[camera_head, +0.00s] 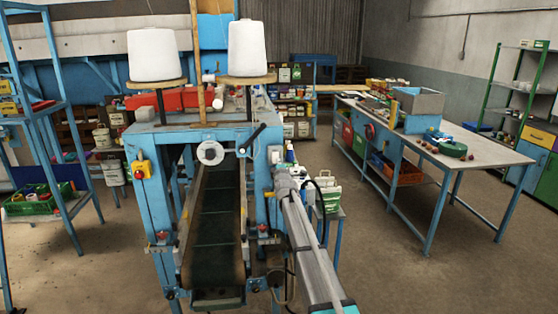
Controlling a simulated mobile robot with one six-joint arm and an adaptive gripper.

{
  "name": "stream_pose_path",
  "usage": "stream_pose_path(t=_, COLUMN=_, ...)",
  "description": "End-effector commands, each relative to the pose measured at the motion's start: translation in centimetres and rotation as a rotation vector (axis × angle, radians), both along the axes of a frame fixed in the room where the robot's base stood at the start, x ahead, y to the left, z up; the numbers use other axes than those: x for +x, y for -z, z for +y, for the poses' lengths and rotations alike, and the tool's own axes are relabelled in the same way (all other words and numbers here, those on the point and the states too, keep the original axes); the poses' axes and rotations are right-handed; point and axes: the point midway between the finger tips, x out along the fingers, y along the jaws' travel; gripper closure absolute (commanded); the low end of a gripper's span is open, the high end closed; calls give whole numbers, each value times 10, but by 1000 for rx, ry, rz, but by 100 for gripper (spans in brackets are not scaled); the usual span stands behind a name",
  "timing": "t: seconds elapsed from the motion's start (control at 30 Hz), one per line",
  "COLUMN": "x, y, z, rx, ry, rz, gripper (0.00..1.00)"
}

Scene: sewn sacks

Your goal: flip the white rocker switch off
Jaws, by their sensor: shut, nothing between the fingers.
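A small white switch box (275,155) is on the right blue upright of the sewing machine stand, and looks like the white rocker switch. It is too small to tell which way its rocker is tipped. My grey arm reaches up from the lower right, and my gripper (279,172) is at its far end, close below the switch box. It looks shut and empty. The fingertips are tiny here, and I cannot tell whether they touch the switch.
The blue machine stand (198,133) carries two white thread cones and a dark belt (215,230). A yellow box with a red button (142,170) is on its left upright. A black lever (252,138) juts out near the switch. A long workbench (480,153) stands right, beyond open floor.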

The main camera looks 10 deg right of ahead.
Motion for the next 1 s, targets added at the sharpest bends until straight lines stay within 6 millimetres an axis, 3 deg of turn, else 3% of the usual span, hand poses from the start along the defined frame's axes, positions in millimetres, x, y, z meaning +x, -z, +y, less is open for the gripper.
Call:
stream_pose_path(t=0.1, x=-26, y=-4, z=0, rx=0, ry=0, rz=0, gripper=100)
stream_pose_path(t=0.4, x=-58, y=-7, z=-1, rx=0, ry=1, rz=0, gripper=100)
stream_pose_path(t=1.0, x=-64, y=-6, z=-2, rx=7, ry=1, rz=8, gripper=100)
